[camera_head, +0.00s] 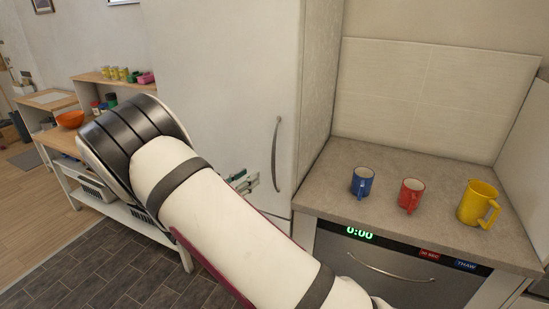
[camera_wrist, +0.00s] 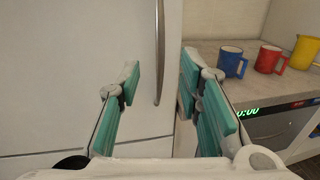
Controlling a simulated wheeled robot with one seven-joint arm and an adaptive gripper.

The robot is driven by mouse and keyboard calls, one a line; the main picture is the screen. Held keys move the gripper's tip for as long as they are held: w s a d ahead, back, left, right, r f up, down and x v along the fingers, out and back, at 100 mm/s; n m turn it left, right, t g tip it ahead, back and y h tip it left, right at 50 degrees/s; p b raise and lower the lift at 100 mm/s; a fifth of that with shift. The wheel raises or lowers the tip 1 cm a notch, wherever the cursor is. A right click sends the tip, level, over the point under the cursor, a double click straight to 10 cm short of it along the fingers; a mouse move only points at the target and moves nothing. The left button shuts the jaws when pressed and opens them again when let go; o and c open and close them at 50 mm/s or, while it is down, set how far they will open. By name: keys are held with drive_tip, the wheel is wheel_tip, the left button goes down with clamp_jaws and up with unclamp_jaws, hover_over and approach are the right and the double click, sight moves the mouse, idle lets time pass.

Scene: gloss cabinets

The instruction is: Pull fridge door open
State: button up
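The white fridge door (camera_head: 222,75) stands upright and looks shut. Its long, curved grey handle (camera_head: 276,155) runs vertically near the door's right edge. In the wrist view the handle (camera_wrist: 160,52) shows between the two fingers. My gripper (camera_wrist: 160,80) is open and empty, its green-padded fingers spread to the left and right of the handle's line. In the head view my gripper (camera_head: 243,182) is partly hidden behind my white arm, just left of the handle's lower half. The fingers look apart from the handle.
Right of the fridge is a counter (camera_head: 400,180) with a blue mug (camera_head: 362,182), a red mug (camera_head: 411,194) and a yellow mug (camera_head: 477,203). Below it is an appliance (camera_head: 390,275) with a green display. A shelf unit with an orange bowl (camera_head: 70,119) stands left. Dark floor tiles lie clear at lower left.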

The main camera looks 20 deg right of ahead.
drive_tip(key=p+x, duration=0.1)
drive_tip(key=x, duration=1.2)
drive_tip(key=shift+w+d, duration=0.25)
drive_tip(key=shift+d, duration=0.05)
clamp_jaws()
